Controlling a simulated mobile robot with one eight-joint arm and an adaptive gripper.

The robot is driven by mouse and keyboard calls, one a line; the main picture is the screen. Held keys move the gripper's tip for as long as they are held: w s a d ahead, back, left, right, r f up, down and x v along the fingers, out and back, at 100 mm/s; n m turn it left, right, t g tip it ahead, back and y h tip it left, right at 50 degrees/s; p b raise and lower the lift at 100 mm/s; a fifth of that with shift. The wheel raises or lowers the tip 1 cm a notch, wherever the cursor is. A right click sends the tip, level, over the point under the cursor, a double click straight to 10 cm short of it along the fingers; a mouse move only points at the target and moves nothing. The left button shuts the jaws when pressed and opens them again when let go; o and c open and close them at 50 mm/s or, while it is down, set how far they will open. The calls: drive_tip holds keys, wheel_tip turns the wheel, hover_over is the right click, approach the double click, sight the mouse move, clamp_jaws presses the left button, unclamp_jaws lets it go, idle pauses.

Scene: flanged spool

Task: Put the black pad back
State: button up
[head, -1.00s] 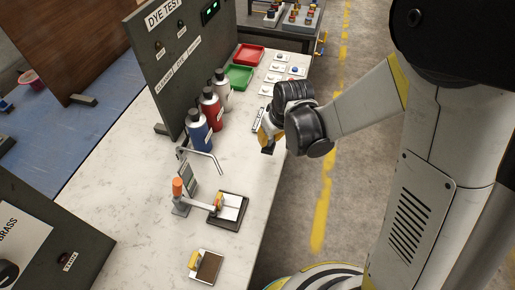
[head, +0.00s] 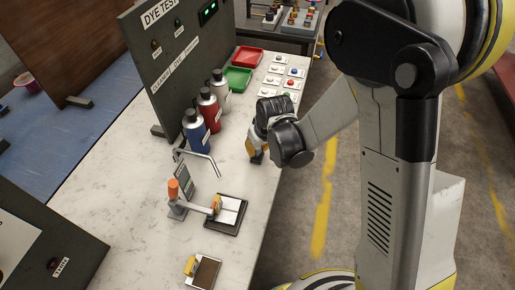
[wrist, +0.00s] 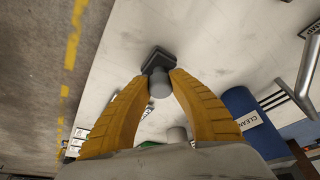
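The black pad (wrist: 158,57) has a dark square base and a grey round knob. In the wrist view the two yellow fingers of my gripper (wrist: 162,75) close on the knob from both sides. In the head view my gripper (head: 257,152) points down over the right part of the white bench, right of the bottles, with the dark pad (head: 257,158) at its tips. I cannot tell whether the pad touches the bench.
Blue, red and grey bottles (head: 194,132) stand left of my gripper by the dark panel. A lever device (head: 189,204) with a black-framed plate (head: 237,228) and a brown pad (head: 206,273) are nearer. Red and green trays (head: 237,78) lie behind. Bench between gripper and plate is clear.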

drive_tip(key=shift+o, duration=1.4)
drive_tip(key=shift+r, duration=0.2)
drive_tip(key=p+v, duration=0.4)
drive_tip(key=v, duration=0.8)
drive_tip(key=s+d+r+m+t+h, duration=0.1)
drive_tip(key=s+d+r+m+t, duration=0.2)
drive_tip(key=s+d+r, duration=1)
drive_tip(key=shift+s+d+r+m+t+h, duration=0.35)
drive_tip(key=shift+s+r+m, duration=0.2)
drive_tip(key=shift+m, duration=0.45)
